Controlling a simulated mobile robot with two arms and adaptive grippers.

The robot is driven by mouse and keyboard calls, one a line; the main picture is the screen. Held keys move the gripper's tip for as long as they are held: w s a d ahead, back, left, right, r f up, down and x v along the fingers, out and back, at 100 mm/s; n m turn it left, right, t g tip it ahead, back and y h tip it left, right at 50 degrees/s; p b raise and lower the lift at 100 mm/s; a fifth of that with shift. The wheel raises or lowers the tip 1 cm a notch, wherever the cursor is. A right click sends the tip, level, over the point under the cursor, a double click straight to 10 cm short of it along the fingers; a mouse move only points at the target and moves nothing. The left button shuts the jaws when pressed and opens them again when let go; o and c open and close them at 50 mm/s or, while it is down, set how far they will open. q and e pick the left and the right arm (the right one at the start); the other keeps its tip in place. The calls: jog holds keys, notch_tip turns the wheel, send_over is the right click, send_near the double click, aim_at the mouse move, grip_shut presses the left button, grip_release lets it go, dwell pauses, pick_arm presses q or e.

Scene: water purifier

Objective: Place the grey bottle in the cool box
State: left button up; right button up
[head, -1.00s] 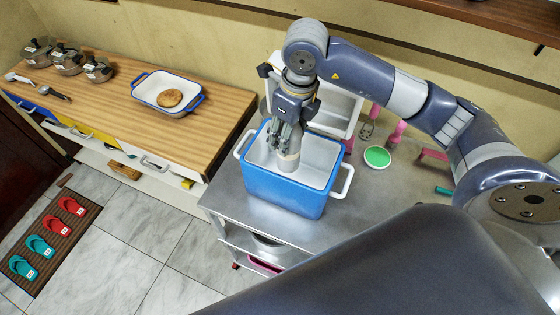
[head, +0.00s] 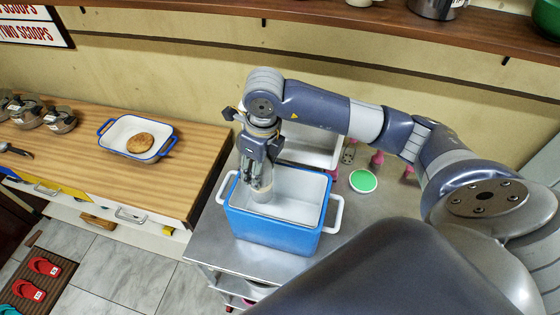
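The blue cool box (head: 270,235) stands open on the metal cart, with white inside walls and white handles. My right gripper (head: 260,183) points down over the left part of its opening. It appears shut on the grey bottle (head: 264,194), which is upright between its fingers. The bottle's lower part is within the box opening; whether it touches the box floor cannot be told. The fingers hide much of the bottle. My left gripper is not in view.
A white dish with blue rim (head: 118,149) holding a round brown item is on the wooden counter (head: 190,165). A green-topped round item (head: 363,181) and pink-handled tools are right of the box. A wooden shelf (head: 400,25) runs along the wall above.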

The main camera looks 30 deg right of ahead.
aim_at(260, 194)
jog(key=f+b, duration=0.3)
jog(key=f, duration=0.4)
jog(key=shift+w+f, duration=0.15)
jog(key=shift+w, duration=0.05)
notch_tip(260, 194, down, 5)
jog(key=b, duration=0.3)
jog(key=o, duration=1.4)
